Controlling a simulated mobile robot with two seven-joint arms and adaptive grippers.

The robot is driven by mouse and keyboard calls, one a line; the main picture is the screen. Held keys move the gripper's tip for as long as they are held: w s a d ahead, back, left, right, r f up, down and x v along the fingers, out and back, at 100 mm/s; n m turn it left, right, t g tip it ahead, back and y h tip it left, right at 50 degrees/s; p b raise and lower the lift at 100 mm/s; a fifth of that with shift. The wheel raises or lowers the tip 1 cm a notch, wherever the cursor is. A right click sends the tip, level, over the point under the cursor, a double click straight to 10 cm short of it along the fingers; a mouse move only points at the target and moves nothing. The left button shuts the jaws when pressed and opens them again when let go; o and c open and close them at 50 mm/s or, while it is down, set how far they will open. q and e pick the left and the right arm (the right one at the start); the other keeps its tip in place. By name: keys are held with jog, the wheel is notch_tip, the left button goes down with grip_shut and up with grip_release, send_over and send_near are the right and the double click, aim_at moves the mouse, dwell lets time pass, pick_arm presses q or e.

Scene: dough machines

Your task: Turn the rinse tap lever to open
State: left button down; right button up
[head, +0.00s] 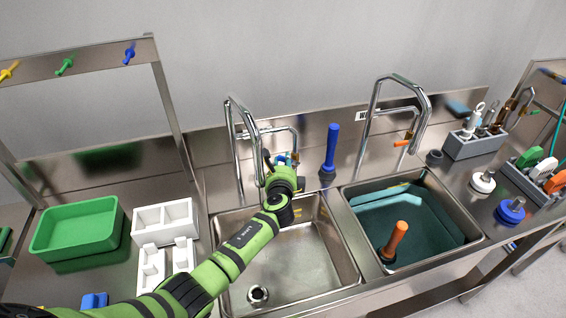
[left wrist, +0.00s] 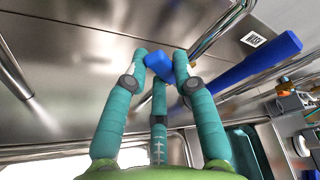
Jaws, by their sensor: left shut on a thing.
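The rinse tap (head: 238,135) is a tall chrome arch at the back of the left sink. Its blue lever (head: 281,159) shows only in part in the head view, beyond my left gripper (head: 284,170). In the left wrist view, the blue lever (left wrist: 158,66) sits between the teal fingertips of my left gripper (left wrist: 160,72), which is shut on it. The lever's base and exact angle are hidden by the fingers. No water stream can be seen. My right gripper is in neither view.
A blue upright handle (head: 331,148) stands close right of my left gripper. The other tap (head: 424,105) has an orange lever (head: 402,143). The right sink (head: 470,236) holds dark water and an orange-handled tool (head: 396,238). A green tray (head: 76,228) and white blocks (head: 165,222) lie left.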

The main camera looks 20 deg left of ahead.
pick_arm(q)
jog(key=shift+r, duration=0.1)
jog(key=c, duration=1)
grip_release()
